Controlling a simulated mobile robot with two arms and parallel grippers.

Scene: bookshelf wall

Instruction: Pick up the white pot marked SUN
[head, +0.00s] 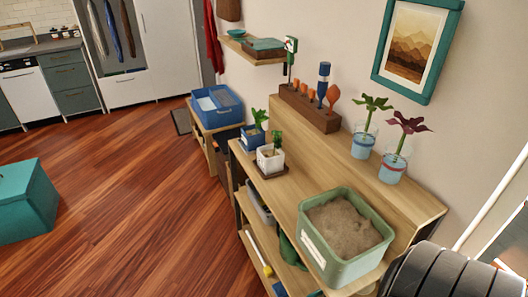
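A small white pot (269,162) with a green plant in it stands upright on the left part of the wooden bench (295,192). It rests on a brown square saucer (271,174). Any lettering on it is too small to read. A blue pot (253,143) with a green plant stands just behind it, towards the left end of the bench. Neither of my grippers shows in the head view.
A green tub of soil (340,267) stands at the bench's near end. A raised back shelf (405,197) carries two glasses with cuttings and a wooden tool block (308,112). A blue crate (217,109) stands beyond. A teal box (22,203) sits on open floor.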

